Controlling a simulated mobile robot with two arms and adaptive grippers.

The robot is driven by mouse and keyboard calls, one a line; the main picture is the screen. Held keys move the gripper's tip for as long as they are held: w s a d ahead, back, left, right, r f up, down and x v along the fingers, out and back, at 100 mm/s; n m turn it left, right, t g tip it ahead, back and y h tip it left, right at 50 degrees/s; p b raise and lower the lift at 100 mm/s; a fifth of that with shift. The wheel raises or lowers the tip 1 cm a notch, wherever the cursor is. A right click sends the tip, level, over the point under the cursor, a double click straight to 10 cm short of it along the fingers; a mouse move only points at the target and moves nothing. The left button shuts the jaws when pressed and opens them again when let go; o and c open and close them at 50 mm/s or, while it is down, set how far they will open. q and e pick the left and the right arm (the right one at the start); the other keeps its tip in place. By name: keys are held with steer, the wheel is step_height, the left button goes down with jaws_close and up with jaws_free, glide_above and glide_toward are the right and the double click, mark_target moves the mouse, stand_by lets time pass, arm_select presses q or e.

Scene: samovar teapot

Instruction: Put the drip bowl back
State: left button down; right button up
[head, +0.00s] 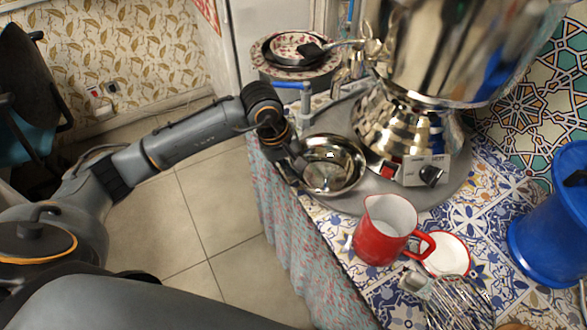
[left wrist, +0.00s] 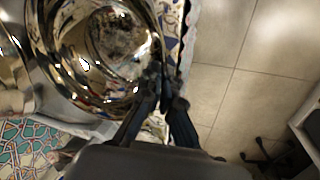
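The drip bowl (head: 335,178) is a shiny metal bowl at the left side of the round grey tray (head: 452,200), beside the samovar's base (head: 408,127) and below its tap (head: 357,62). My left gripper (head: 294,168) is at the bowl's left rim. In the left wrist view, its fingers (left wrist: 166,88) close around the rim of the bowl (left wrist: 92,88), one on each side. Whether the bowl rests on the tray or hangs just above it I cannot tell. My right gripper is out of view.
A blue container (head: 552,235) stands at right. The table's left edge is close to the bowl.

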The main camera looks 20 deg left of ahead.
arm_select(q)
steer(key=c, duration=1.5)
jaws_free()
steer(key=shift+f, duration=0.1)
steer(key=shift+r+p, duration=0.3)
steer(key=shift+p, duration=0.1)
steer(key=b+v, duration=0.1)
steer(key=v, duration=1)
steer(key=shift+r+b, duration=0.35)
